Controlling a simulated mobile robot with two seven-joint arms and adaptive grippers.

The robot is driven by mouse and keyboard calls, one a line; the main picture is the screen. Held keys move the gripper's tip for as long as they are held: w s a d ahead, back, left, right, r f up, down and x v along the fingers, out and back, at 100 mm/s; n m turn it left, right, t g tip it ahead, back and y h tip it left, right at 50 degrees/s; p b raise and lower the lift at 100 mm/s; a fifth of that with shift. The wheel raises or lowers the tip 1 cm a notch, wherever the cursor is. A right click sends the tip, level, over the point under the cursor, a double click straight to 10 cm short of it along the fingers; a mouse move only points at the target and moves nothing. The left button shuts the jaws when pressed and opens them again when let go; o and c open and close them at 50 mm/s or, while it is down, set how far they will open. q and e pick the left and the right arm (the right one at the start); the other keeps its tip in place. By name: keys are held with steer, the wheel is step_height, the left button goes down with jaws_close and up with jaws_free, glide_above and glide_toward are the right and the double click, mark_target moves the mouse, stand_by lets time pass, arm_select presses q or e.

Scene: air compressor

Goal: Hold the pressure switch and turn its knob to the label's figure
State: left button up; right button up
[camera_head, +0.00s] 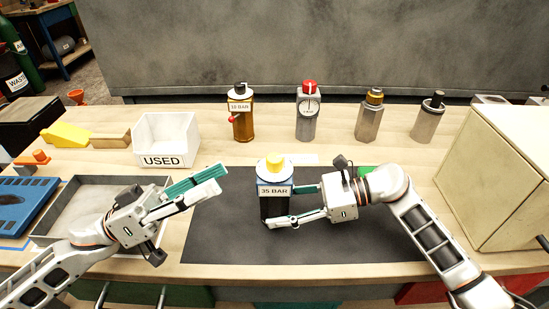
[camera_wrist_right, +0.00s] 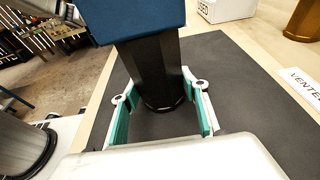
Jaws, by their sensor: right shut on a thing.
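The pressure switch (camera_head: 275,190) stands upright on the dark mat, with a blue upper housing, black lower body, yellow knob (camera_head: 274,163) on top and a white label reading 35 BAR (camera_head: 275,190). My right gripper (camera_head: 279,206) reaches in from the right and is shut on its black body, below the label. The right wrist view shows the black body (camera_wrist_right: 160,75) between the green-padded fingers; the knob is out of that view. My left gripper (camera_head: 222,180) is empty, left of the switch and apart from it, its fingers parallel with a small gap. The knob's setting is unreadable.
Behind stand a brass device labelled 10 BAR (camera_head: 241,113), a grey gauge (camera_head: 307,112) with a red cap, and two metal fittings (camera_head: 369,118) (camera_head: 428,120). A white USED bin (camera_head: 194,130) and grey tray (camera_head: 50,227) are left. A beige box (camera_head: 500,170) is right. The mat's front (camera_head: 300,247) is clear.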

mark_target(275, 157)
arm_select(q)
steer(key=w+f+m+g+y, duration=0.2)
steer(key=w+m+g+y, duration=0.25)
steer(key=w+m, duration=0.3)
steer(key=shift+n, duration=0.35)
steer(key=d, duration=1.1)
steer(key=shift+w+d, duration=0.15)
steer(key=shift+w, duration=0.1)
steer(key=shift+c, duration=0.3)
jaws_close()
